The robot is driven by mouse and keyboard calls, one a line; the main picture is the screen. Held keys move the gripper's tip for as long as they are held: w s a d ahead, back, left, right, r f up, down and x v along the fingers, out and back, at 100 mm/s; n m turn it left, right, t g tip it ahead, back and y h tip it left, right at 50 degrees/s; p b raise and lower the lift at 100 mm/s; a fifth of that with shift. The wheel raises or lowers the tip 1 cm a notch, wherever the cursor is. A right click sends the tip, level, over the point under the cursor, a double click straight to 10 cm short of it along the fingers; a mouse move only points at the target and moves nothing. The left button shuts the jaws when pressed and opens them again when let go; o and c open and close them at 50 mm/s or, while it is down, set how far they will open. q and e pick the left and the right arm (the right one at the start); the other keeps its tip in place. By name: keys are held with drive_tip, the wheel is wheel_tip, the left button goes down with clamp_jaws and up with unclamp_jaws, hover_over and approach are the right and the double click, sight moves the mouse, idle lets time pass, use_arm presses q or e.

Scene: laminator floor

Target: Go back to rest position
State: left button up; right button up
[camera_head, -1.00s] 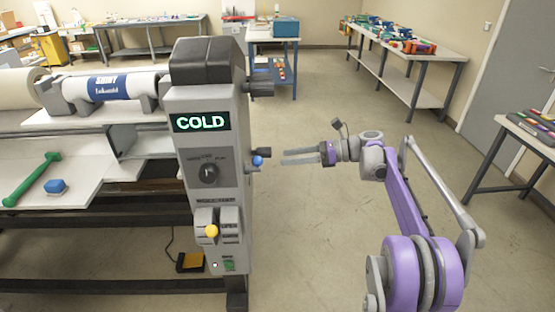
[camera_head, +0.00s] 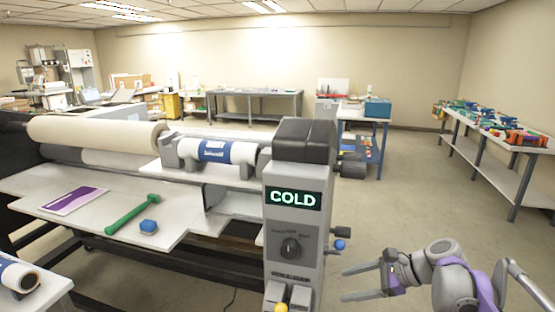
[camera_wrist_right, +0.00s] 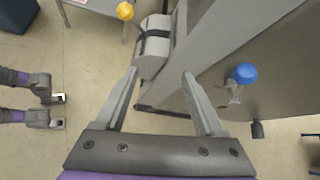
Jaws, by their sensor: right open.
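My right gripper (camera_head: 366,283) is open and empty at the lower right of the head view, to the right of the laminator's control post (camera_head: 297,205). The post shows a lit "COLD" display (camera_head: 293,199) and a round dark knob (camera_head: 290,248). In the right wrist view the open fingers of my right gripper (camera_wrist_right: 160,95) point toward the machine, with nothing between them. A blue-knobbed lever (camera_wrist_right: 245,74) is beyond them to the right, and a yellow knob (camera_wrist_right: 125,11) shows at the top. My left gripper (camera_wrist_right: 58,111) shows at the left edge of the wrist view, over the floor.
A green hammer-shaped tool (camera_head: 132,215) and a blue piece (camera_head: 148,227) lie on the laminator's feed table (camera_head: 60,192). A long table with colourful items (camera_head: 500,170) stands along the right wall.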

drive_tip(key=s+f+n+h, duration=0.3)
drive_tip(key=s+f+n, duration=0.2)
drive_tip(key=s, duration=0.4)
drive_tip(key=s+f+n+h, duration=0.3)
drive_tip(key=s+f+n, duration=0.2)
drive_tip(key=s+n, duration=0.2)
drive_tip(key=s+a+f+n+h, duration=0.1)
drive_tip(key=s+f+n+h, duration=0.2)
drive_tip(key=s, duration=0.8)
drive_tip(key=f+n, duration=0.2)
drive_tip(key=n, duration=0.2)
drive_tip(key=shift+t+h+p, duration=0.3)
drive_tip(key=shift+t+h, duration=0.1)
